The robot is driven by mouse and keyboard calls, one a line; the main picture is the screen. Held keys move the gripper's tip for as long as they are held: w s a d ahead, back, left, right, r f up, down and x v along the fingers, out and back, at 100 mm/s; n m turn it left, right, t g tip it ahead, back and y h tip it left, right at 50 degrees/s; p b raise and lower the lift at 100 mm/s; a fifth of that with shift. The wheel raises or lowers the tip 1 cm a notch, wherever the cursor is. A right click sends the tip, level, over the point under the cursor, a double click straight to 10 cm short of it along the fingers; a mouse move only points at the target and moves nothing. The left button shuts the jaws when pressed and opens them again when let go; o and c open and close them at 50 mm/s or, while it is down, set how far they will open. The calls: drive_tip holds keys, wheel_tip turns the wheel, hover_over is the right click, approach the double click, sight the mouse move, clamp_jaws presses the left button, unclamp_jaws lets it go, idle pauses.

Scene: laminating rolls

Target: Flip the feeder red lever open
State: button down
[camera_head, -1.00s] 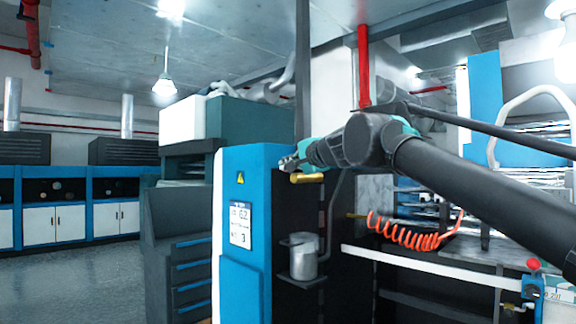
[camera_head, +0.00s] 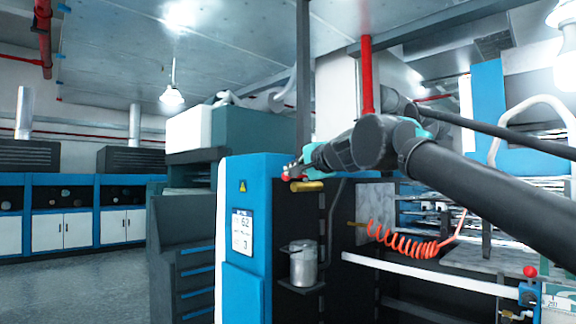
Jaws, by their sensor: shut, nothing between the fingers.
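A small red ball knob (camera_head: 286,177) shows at the top right edge of the blue cabinet, beside a brass-coloured cylinder (camera_head: 307,186). It looks like the end of a red lever, but its shaft is hidden. My gripper (camera_head: 292,169) is shut and empty, just above the knob and cylinder. Whether it touches the knob I cannot tell. My arm reaches in from the right. A second red ball knob (camera_head: 530,271) stands upright on a blue fitting at the lower right, apart from my gripper.
The blue cabinet (camera_head: 241,272) with a label plate stands below my gripper. A metal canister (camera_head: 303,265) sits on a small shelf beside it. A coiled orange hose (camera_head: 403,243) hangs under my arm. Open floor (camera_head: 90,285) lies at left.

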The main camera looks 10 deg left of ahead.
drive_tip(key=s+r, duration=0.1)
drive_tip(key=s, duration=0.7)
drive_tip(key=shift+a, duration=0.2)
drive_tip(key=shift+r, duration=0.1)
idle(0.4)
